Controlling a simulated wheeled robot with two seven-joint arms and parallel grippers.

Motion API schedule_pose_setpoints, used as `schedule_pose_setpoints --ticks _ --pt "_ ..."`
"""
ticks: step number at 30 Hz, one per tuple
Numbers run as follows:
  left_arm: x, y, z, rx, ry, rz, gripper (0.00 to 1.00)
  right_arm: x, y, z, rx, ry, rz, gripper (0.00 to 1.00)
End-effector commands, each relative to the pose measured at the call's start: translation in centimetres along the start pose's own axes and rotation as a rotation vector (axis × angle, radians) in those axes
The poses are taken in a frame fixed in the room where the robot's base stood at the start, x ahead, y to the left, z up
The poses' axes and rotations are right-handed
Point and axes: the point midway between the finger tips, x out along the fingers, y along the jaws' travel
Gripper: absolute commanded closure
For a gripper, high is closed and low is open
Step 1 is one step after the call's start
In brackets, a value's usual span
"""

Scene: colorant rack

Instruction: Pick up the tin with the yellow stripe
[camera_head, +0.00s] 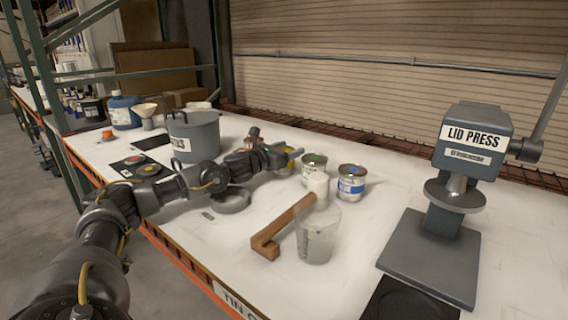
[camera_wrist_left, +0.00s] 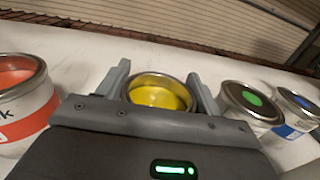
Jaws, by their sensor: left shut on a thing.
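The yellow tin (camera_wrist_left: 158,93) shows from above in the left wrist view, with a silver rim and yellow inside it; its side stripe is hidden. It sits between the two fingers of my left gripper (camera_wrist_left: 161,82), which is shut on it. In the head view my left gripper (camera_head: 284,158) reaches in from the left at the back of the row of tins, and mostly hides the yellow tin (camera_head: 289,151). I cannot tell whether the tin touches the table. My right gripper is not in view.
An orange-striped tin (camera_wrist_left: 25,105) stands left of the gripper. A green-dotted tin (camera_head: 314,162) and a blue-striped tin (camera_head: 351,184) stand to the right. A clear beaker (camera_head: 317,240), a wooden tool (camera_head: 283,228), a grey pot (camera_head: 194,135) and the lid press (camera_head: 470,150) share the table.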

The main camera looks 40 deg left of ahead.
Motion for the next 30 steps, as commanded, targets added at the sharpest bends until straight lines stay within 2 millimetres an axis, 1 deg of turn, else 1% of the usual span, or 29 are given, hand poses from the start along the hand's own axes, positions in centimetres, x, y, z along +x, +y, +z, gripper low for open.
schedule_pose_setpoints --ticks 10,17,22,26,30 --pt "0.0 0.0 0.2 0.0 -0.003 0.001 0.64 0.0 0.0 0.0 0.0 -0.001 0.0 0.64" --pt "0.0 0.0 1.0 0.0 -0.004 0.0 0.64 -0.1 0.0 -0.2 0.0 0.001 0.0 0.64" --pt "0.0 0.0 2.1 0.001 -0.004 0.0 0.64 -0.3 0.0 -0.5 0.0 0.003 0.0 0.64" --pt "0.0 0.0 3.4 0.0 -0.006 -0.001 0.64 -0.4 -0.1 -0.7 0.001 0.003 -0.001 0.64" --pt "-1.0 -0.4 4.5 0.001 -0.005 0.0 0.64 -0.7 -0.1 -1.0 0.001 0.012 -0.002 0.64"
